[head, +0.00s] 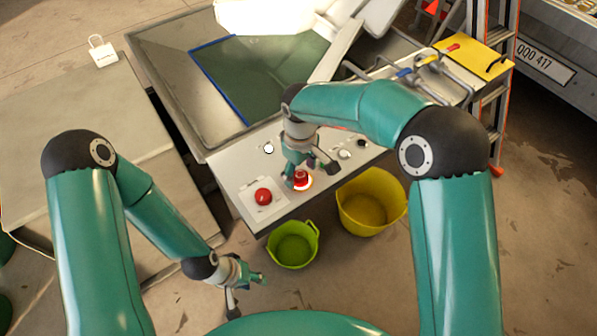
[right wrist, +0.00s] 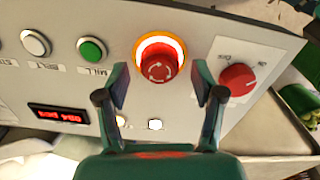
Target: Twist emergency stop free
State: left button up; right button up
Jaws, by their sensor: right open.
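The emergency stop (head: 302,179) is a red mushroom button on the grey control panel (head: 232,178), with a lit ring around it. In the right wrist view the emergency stop (right wrist: 158,62) shows curved arrows on its cap and an orange-white glowing collar. My right gripper (head: 301,172) is above it, partly covering it in the head view. In the right wrist view my right gripper (right wrist: 161,80) is open, one finger on each side of the button, with visible gaps. Whether the fingertips reach cap height I cannot tell. My left gripper (head: 248,287) hangs low, open and empty, away from the panel.
A red rotary knob (right wrist: 238,77) is beside the stop; it also shows in the head view (head: 263,196). A green button (right wrist: 92,50), a white button (right wrist: 36,43) and a red display (right wrist: 57,117) share the panel. Green (head: 292,250) and yellow (head: 371,208) buckets stand below.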

jog(key=shift+f, duration=0.65)
